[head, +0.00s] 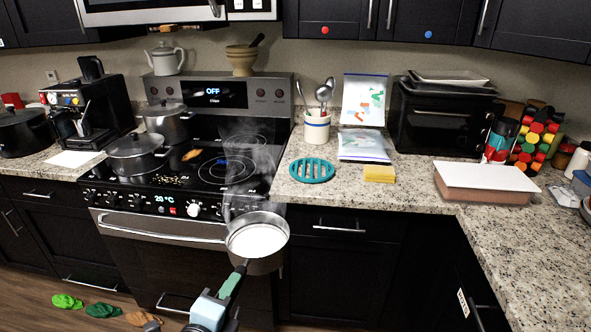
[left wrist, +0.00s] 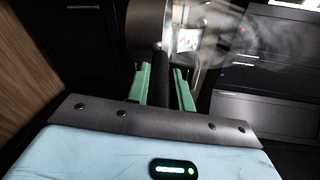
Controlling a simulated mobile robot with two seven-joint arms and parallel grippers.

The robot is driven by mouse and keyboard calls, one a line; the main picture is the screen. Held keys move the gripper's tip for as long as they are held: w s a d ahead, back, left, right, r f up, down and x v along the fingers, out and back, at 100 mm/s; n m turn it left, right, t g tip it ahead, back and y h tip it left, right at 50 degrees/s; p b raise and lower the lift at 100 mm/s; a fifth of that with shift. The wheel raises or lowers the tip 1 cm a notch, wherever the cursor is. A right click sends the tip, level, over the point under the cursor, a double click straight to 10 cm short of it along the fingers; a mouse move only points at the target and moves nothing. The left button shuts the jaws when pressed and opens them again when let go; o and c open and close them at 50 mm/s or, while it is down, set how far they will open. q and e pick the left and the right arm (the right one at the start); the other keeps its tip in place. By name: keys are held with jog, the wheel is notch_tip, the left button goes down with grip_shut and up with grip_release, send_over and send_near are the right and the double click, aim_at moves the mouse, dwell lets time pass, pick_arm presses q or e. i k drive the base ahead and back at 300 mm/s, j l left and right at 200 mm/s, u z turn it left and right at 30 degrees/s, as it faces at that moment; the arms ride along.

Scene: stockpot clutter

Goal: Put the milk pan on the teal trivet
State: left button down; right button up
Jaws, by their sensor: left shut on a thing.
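The milk pan (head: 279,262) is a metal saucepan with white liquid inside and steam rising from it. It is in the air in front of the stove and counter edge and looks about upright. My left gripper (head: 234,281) is shut on its dark handle, which points toward me. In the left wrist view the green fingers (left wrist: 164,88) flank the black handle (left wrist: 160,62), and part of the pan body (left wrist: 145,30) shows beyond. The teal trivet (head: 312,170), round and slotted, lies bare on the counter right of the stove, beyond the pan. My right gripper is out of view.
A yellow sponge (head: 379,174), a utensil crock (head: 316,128) and plastic bags (head: 363,146) stand near the trivet. Pots (head: 136,158) sit on the stove's left side. A white-topped box (head: 486,183) is at right. The counter front by the trivet is clear.

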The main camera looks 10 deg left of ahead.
aim_at(300, 177)
jog(key=u, duration=1.3)
jog(key=i+l, duration=0.15)
jog(key=i, duration=0.2)
jog(key=i+l, duration=0.1)
jog(key=i, duration=0.3)
